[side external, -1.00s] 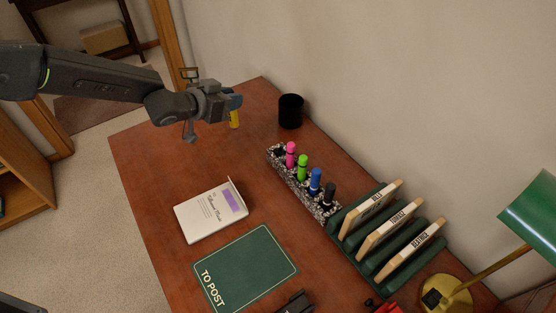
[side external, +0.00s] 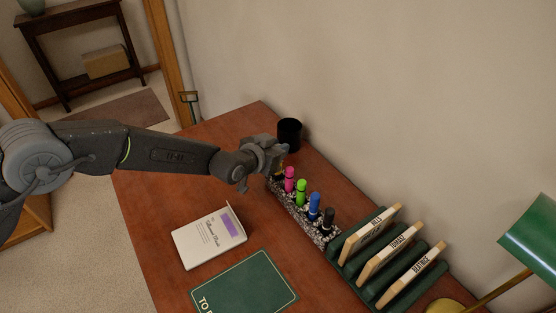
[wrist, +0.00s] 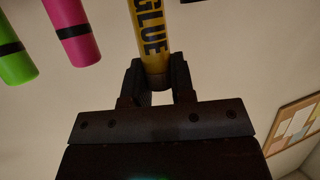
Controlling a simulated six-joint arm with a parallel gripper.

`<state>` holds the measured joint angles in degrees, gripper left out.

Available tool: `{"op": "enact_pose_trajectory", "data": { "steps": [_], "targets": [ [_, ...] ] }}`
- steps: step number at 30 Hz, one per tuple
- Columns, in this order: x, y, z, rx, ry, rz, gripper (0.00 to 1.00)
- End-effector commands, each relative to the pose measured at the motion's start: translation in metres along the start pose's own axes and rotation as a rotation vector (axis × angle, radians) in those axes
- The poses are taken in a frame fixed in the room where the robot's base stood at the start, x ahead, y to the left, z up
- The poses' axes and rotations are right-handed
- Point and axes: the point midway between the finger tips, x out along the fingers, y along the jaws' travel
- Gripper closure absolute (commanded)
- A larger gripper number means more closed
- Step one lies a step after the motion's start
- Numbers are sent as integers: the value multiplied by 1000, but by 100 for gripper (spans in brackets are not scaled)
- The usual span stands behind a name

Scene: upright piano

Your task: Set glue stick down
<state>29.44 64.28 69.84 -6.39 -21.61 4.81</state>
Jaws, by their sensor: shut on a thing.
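The yellow glue stick (wrist: 150,32), with dark GLUE lettering, is held between the fingers of my gripper (wrist: 157,78) in the wrist view. In the side external view my gripper (side external: 274,158) is over the far left end of the speckled holder (side external: 297,213), beside the pink marker (side external: 290,180). There the glue stick is mostly hidden by the gripper, and I cannot tell whether its lower end is inside the holder. The pink marker also shows in the wrist view (wrist: 72,32), with the green marker (wrist: 16,52) further left.
A black cup (side external: 289,134) stands just behind my gripper. Green (side external: 301,192), blue (side external: 314,207) and black (side external: 327,219) markers stand along the holder. A green rack (side external: 362,272) with labelled boards is right of it.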

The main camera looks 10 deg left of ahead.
Motion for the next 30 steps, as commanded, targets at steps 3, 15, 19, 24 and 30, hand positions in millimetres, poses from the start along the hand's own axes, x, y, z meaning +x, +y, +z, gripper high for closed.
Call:
{"op": "enact_pose_trajectory", "data": {
  "steps": [3,15,19,24,30],
  "targets": [
    [3,3,4,-1,-1,-1,100],
    [17,2,38,-1,0,0,100],
    [17,2,38,-1,0,0,100],
    [18,2,41,-1,-1,0,75],
    [18,2,41,-1,-1,0,66]
  ]
}}
